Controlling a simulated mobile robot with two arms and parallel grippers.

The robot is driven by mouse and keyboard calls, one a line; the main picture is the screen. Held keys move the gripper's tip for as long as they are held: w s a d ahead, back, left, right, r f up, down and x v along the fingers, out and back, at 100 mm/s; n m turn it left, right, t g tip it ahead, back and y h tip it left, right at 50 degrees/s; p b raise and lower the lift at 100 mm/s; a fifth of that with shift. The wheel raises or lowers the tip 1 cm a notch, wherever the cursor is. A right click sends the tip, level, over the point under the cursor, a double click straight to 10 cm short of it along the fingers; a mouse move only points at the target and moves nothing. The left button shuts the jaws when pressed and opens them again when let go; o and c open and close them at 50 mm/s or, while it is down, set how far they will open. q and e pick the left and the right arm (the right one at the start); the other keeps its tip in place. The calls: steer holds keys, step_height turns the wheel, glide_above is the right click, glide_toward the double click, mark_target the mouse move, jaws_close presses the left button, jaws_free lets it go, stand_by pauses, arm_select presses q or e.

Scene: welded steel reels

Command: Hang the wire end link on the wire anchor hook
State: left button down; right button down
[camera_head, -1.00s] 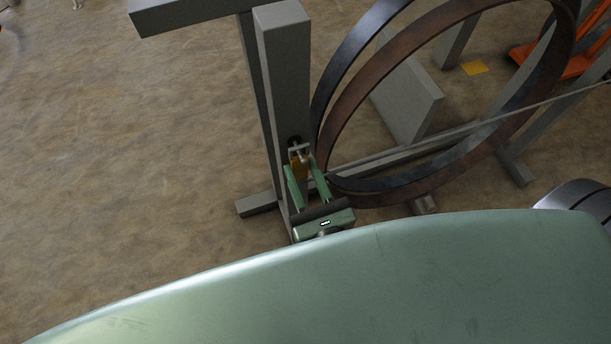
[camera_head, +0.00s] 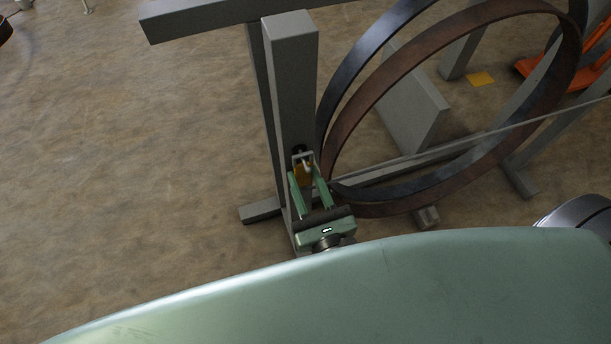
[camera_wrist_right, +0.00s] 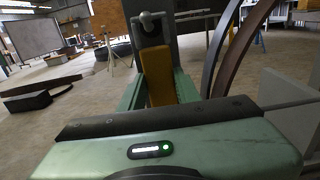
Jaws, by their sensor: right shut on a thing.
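My right gripper (camera_head: 310,184) is shut on an orange-yellow tab that seems to be part of the wire end link (camera_head: 302,157). The tab lies between the two green fingers in the right wrist view. The link's grey metal bar (camera_wrist_right: 182,15) lies crosswise beyond the fingertips, close to the face of a grey steel post (camera_head: 294,85). A small round-ended metal pin, apparently the anchor hook (camera_wrist_right: 147,18), shows at the bar. I cannot tell whether the bar is over the hook or only in front of it. My left gripper is not in view.
Two large steel rings (camera_head: 350,95) stand just right of the post. A thin wire (camera_head: 530,124) runs from the right towards my gripper. Grey feet and a slanted plate (camera_head: 415,105) stand behind. The floor on the left is open.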

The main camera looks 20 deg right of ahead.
stand_by(0.4)
steer(key=c, duration=0.9)
jaws_free()
steer(key=shift+s+f, duration=0.1)
steer(key=shift+s, duration=0.2)
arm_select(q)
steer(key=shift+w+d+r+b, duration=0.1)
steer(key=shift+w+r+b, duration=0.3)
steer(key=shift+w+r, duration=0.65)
arm_select(e)
steer(key=s, duration=0.7)
steer(key=shift+s+d, duration=0.15)
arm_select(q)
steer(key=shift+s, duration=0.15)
